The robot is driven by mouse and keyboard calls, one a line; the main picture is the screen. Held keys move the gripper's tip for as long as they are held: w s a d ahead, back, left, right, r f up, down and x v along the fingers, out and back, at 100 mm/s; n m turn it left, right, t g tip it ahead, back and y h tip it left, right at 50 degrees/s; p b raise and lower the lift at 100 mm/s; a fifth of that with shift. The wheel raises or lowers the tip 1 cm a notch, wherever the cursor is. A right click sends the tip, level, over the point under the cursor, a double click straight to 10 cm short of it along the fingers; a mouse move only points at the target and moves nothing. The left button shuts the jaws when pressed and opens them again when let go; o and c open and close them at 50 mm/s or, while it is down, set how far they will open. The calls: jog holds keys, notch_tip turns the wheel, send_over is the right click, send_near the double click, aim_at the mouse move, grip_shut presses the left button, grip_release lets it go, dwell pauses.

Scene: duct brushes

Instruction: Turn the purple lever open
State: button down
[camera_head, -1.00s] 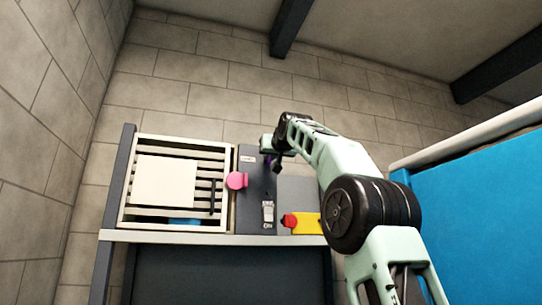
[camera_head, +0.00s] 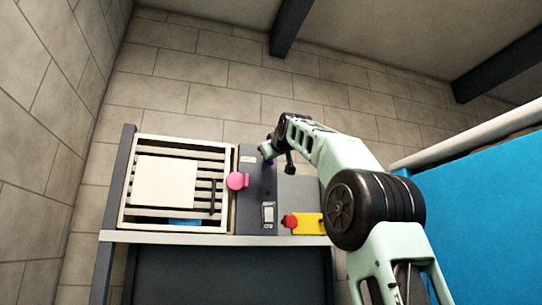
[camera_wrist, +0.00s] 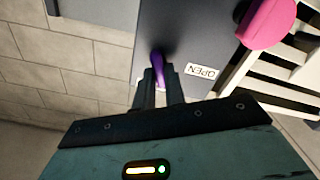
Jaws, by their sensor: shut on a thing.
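The purple lever (camera_wrist: 158,66) shows in the wrist view on the dark grey panel (camera_wrist: 195,28), between the two dark fingers of my gripper (camera_wrist: 159,82). My gripper is shut on it. An OPEN label (camera_wrist: 202,71) is on the panel to the right of the lever. In the head view my gripper (camera_head: 267,152) is at the upper part of the panel, and only a small bit of purple shows there; most of the lever is hidden.
A pink round knob (camera_head: 237,181) sits on the panel's left edge, beside a slatted frame (camera_head: 125,205). A switch (camera_head: 268,214) is lower on the panel. A red knob on a yellow plate (camera_head: 310,224) is to the right. A blue surface (camera_head: 480,225) stands far right.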

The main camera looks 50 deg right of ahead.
jog(key=n, duration=1.2)
jog(key=shift+w+a+f, duration=0.1)
jog(key=shift+f, duration=0.15)
jog(key=shift+n, duration=0.4)
jog(key=c, duration=1.5)
grip_release()
jog(key=shift+o, duration=0.2)
jog(key=b+v, duration=0.7)
jog(key=v, duration=1)
jog(key=shift+s, duration=0.25)
